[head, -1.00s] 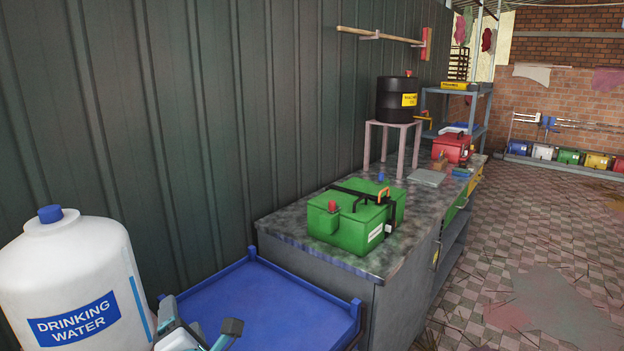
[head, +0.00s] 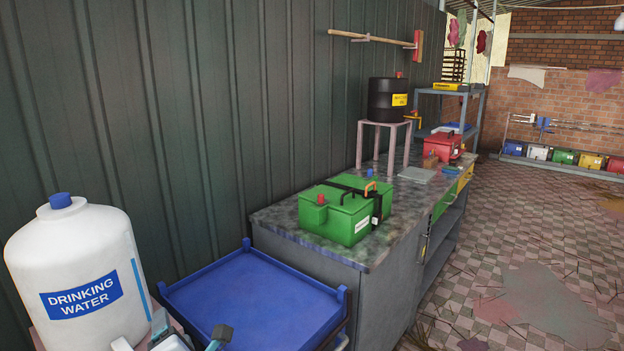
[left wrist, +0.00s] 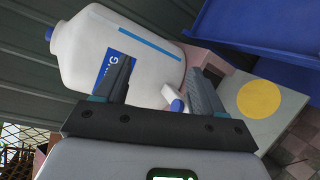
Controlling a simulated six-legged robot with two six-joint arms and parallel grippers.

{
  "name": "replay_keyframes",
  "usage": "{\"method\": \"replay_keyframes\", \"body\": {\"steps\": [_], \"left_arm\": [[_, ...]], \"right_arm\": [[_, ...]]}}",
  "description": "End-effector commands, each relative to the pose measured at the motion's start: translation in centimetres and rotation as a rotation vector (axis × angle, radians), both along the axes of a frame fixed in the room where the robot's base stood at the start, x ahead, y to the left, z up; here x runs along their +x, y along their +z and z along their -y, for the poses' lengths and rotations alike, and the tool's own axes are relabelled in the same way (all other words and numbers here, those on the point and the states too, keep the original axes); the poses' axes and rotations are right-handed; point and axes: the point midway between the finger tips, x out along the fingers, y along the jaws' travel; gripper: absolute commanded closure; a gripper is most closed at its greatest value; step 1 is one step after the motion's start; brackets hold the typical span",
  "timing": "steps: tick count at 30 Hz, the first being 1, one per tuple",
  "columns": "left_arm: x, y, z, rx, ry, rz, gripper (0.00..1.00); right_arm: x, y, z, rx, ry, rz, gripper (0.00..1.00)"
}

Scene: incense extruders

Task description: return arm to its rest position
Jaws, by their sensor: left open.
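My left gripper (head: 195,342) shows only in part at the bottom edge of the head view, to the right of the water bottle. In the left wrist view its two fingers (left wrist: 161,78) are apart. The white drinking water bottle (left wrist: 80,50) lies behind them in that picture, with its white and blue tap (left wrist: 172,98) between and beyond the fingers. I see nothing held. The rest of the left arm is hidden below the head view. My right gripper is in neither view.
The white bottle (head: 75,245) stands at the left by the corrugated wall. A blue tray (head: 255,300) is right beside it. Beyond is a workbench (head: 285,222) with a green box (head: 345,225) and a red box (head: 442,147). The tiled floor to the right is open.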

Motion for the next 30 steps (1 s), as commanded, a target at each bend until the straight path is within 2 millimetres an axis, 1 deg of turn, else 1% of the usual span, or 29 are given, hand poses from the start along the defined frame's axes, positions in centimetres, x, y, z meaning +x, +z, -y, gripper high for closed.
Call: {"method": "replay_keyframes", "body": {"steps": [1,4,5,6,8,11,12,13,14,15,17,18,20,21,23,24,25,27,30], "left_arm": [[0.0,-1.7,-0.6,0.007,0.009,-0.036,0.31],[-0.2,-4.9,-1.4,0.025,0.012,-0.104,0.31],[-0.2,-5.9,-1.5,0.030,0.008,-0.126,0.31],[-0.4,-7.4,-1.7,0.037,-0.003,-0.161,0.31],[-0.7,-9.8,-1.7,0.050,-0.028,-0.219,0.31],[-1.6,-14.4,-1.4,0.083,-0.099,-0.345,0.31],[-2.2,-16.6,-1.1,0.102,-0.144,-0.411,0.31],[-2.8,-18.3,-0.8,0.117,-0.183,-0.463,0.31],[-3.6,-20.3,-0.4,0.135,-0.233,-0.525,0.31],[-4.8,-22.9,0.4,0.161,-0.310,-0.610,0.31],[-7.3,-27.1,1.9,0.209,-0.465,-0.752,0.31],[-9.3,-29.6,3.1,0.243,-0.587,-0.842,0.31],[-12.6,-32.8,5.2,0.299,-0.795,-0.959,0.31],[-15.0,-34.4,6.7,0.341,-0.947,-1.022,0.31],[-18.6,-36.2,9.0,0.414,-1.190,-1.085,0.31],[-20.9,-36.7,10.4,0.475,-1.362,-1.102,0.31],[-22.3,-36.9,11.4,0.533,-1.491,-1.098,0.31],[-24.5,-36.7,12.7,0.655,-1.720,-1.065,0.31],[-25.9,-36.6,13.3,0.773,-1.901,-1.017,0.31]], "right_arm": [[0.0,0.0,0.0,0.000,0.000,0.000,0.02],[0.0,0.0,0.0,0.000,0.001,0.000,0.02],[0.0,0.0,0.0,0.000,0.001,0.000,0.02],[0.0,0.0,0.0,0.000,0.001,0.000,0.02],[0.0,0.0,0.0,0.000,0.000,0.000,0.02],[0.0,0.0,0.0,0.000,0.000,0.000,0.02],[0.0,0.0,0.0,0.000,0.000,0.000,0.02],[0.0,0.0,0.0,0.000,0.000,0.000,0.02],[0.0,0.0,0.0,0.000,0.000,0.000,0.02],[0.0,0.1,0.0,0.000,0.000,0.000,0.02],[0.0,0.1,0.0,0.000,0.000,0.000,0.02],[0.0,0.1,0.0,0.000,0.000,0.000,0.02],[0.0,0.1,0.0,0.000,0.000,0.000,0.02],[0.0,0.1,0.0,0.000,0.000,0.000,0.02],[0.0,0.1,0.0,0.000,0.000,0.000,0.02],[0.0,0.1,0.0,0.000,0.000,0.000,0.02],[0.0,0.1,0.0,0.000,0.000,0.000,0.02],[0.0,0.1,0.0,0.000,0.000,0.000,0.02],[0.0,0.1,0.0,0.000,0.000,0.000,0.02]]}}
